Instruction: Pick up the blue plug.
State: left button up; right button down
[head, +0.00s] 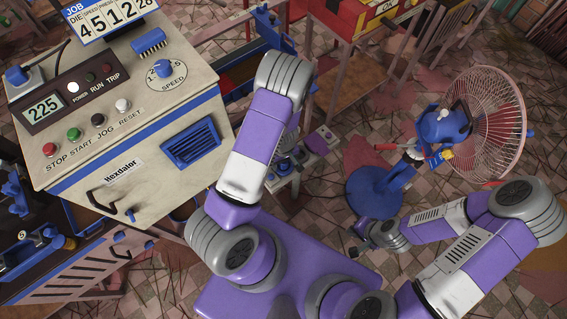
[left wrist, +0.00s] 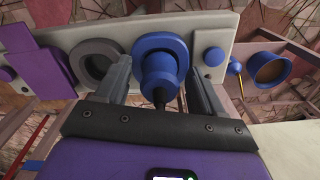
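The blue plug (left wrist: 159,72) shows in the left wrist view, upright at a blue ring (left wrist: 176,46) on a pale panel (left wrist: 225,28). A dark cord or stem comes from its near end. My left gripper (left wrist: 162,82) is open, with one finger on each side of the plug and a visible gap on both sides. In the head view the left gripper is mostly hidden behind my left arm, and the plug cannot be made out clearly. My right gripper (head: 362,243) is near the blue fan base; its fingers are too small to read.
A grey ring (left wrist: 97,62) and a purple block (left wrist: 38,60) sit left of the plug. A blue cup (left wrist: 270,68) stands to the right. In the head view, a control cabinet (head: 120,120) stands left, and a fan (head: 490,120) stands right.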

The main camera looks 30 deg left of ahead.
pick_arm(q)
jog(key=c, duration=1)
